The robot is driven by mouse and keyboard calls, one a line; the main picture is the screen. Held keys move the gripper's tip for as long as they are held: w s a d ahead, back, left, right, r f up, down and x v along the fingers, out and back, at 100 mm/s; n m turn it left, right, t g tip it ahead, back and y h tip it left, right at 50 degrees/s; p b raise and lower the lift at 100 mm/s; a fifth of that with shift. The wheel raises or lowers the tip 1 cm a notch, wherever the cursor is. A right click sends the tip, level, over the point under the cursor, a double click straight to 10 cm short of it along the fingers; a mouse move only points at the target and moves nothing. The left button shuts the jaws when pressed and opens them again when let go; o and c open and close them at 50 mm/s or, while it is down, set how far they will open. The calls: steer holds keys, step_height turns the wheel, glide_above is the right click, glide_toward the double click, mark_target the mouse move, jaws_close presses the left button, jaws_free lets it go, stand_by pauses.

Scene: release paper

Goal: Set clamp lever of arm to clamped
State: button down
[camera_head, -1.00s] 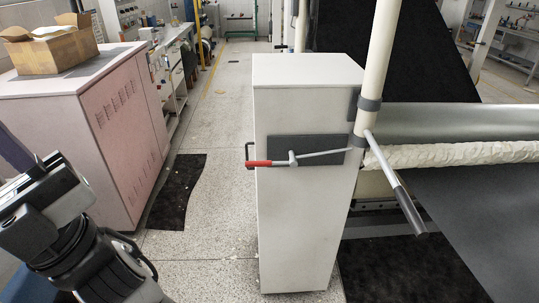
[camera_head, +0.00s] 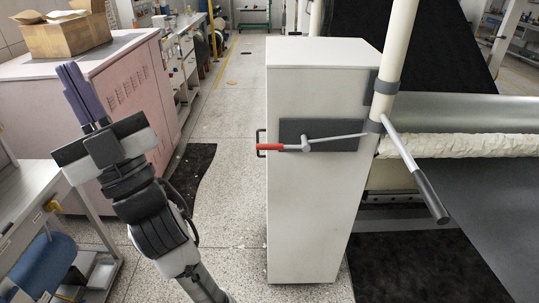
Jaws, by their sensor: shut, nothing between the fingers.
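A lever with a red grip (camera_head: 270,147) lies nearly level across a dark plate (camera_head: 293,128) on the front of the white cabinet (camera_head: 310,215). Its thin rod runs right toward the pale pole (camera_head: 396,55). A second lever with a dark grey grip (camera_head: 431,196) slants down to the right from a grey collar on that pole. I cannot tell which of the two is the clamp lever. My gripper (camera_head: 70,72) is at the left, pointing up, with its bluish fingers shut and empty. It is well to the left of both levers and touches neither.
A pinkish cabinet (camera_head: 132,100) with an open cardboard box (camera_head: 62,38) on top stands behind my gripper. A grey bench (camera_head: 50,205) is at the lower left. Open floor (camera_head: 228,180) lies between my arm and the white cabinet. A fabric roll (camera_head: 460,146) is at the right.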

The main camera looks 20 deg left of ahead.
steer(key=w+d+f+m+t+h+b, duration=0.2)
steer(key=w+f+m+t+h+b, duration=0.2)
steer(key=w+f+m+t+h, duration=0.7)
steer(key=w+d+f+m+g+h+b, duration=0.1)
steer(key=w+d+f+m+h+b, duration=0.1)
steer(key=w+d+f+h, duration=0.4)
steer(key=w+d+f+m+g+h+b, duration=0.2)
steer(key=w+d+f+h, duration=0.4)
steer(key=w+f, duration=0.7)
steer(key=shift+w+d+f+b, duration=0.15)
steer(key=shift+w+d+b, duration=0.2)
steer(key=shift+w+b, duration=0.35)
steer(key=r+p, duration=0.2)
steer(key=p, duration=0.1)
glide_above(267, 145)
steer(key=s, duration=0.2)
steer(key=shift+w+d+f+p, duration=0.1)
steer(key=shift+d+f+p, duration=0.05)
steer(key=shift+f, duration=0.95)
steer(key=shift+w+d+f+p, duration=0.1)
steer(key=shift+f+p, duration=0.05)
steer(key=shift+f, duration=0.95)
